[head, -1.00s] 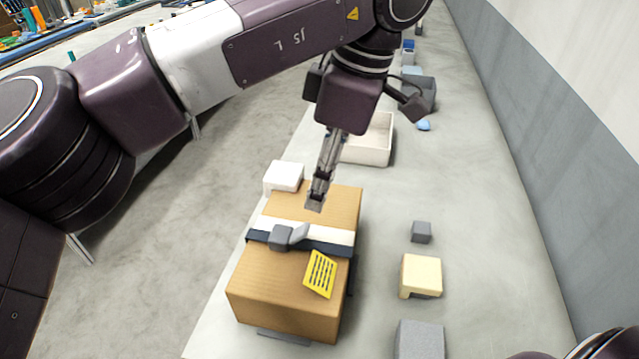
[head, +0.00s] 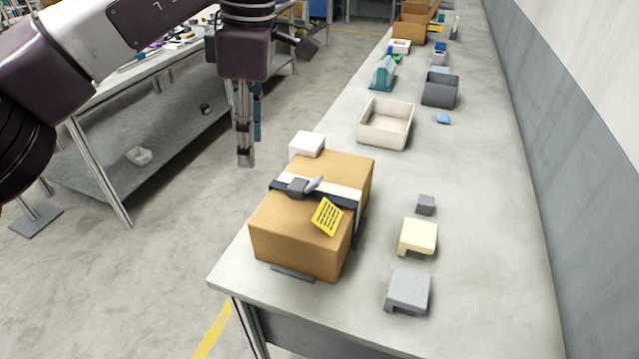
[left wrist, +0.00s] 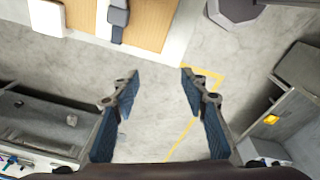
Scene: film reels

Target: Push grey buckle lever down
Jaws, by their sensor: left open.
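A cardboard box (head: 300,231) sits on the long table with a black and white strap (head: 336,190) around it. On the strap is a grey buckle (head: 297,187), whose light grey lever (head: 315,184) sticks up at a tilt toward the right. The left wrist view shows the buckle (left wrist: 118,17) at the top edge, its lever hard to tell apart. My left gripper (head: 245,160) points down, left of the box and past the table edge over the floor. Its fingers (left wrist: 160,74) are apart with nothing between them. My right gripper is not in view.
A yellow label (head: 326,217) lies on the box. A white block (head: 307,144) is behind it and a beige tray (head: 386,125) farther back. Grey and cream blocks (head: 418,237) stand to the right. Floor shows left of the table.

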